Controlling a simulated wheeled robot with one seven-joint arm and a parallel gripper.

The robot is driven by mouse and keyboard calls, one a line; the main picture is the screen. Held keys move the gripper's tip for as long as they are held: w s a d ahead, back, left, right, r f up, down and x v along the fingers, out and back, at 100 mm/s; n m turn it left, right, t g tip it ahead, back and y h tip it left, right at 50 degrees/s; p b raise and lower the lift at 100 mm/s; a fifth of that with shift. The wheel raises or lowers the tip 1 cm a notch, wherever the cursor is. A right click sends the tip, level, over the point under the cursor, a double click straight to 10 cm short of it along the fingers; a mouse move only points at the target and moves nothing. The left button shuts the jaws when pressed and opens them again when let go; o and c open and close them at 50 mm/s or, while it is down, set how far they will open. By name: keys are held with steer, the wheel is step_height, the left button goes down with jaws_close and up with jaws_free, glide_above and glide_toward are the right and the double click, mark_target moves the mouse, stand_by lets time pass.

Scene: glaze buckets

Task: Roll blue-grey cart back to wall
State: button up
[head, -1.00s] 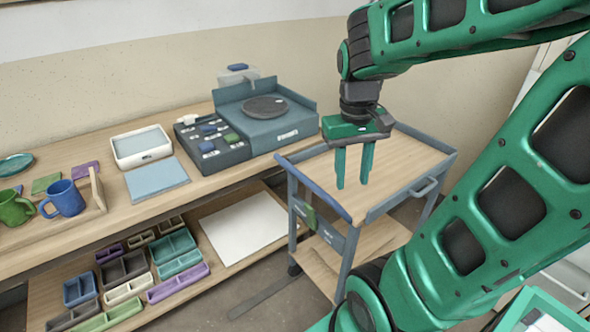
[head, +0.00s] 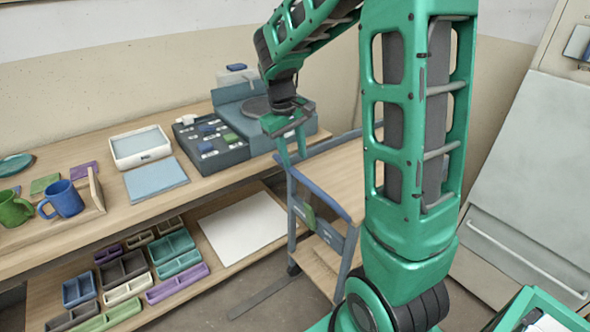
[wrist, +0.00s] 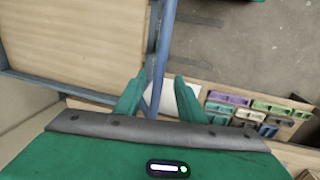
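The blue-grey cart (head: 322,232) stands beside the workbench, with a wooden top (head: 335,182) and a blue bar handle (head: 326,195) along its left side. My gripper (head: 292,158) is over the far end of this handle, near the bench edge. In the wrist view the handle (wrist: 163,55) runs between my two fingers (wrist: 158,95). The fingers are apart, with gaps visible on both sides of the bar. My own arm hides the right part of the cart in the head view.
The workbench (head: 110,205) runs along the wall, with a blue-grey wheel unit (head: 290,137), a button panel (head: 212,143) and mugs. Its lower shelf holds several small trays and a white sheet (head: 240,228). A pale cabinet (head: 530,180) stands right. Floor shows left of the cart.

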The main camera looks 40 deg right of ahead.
mark_target(297, 172)
steer(key=f, duration=0.3)
steer(key=d+f, duration=0.1)
steer(key=f, duration=0.1)
steer(key=shift+f, duration=0.4)
jaws_close()
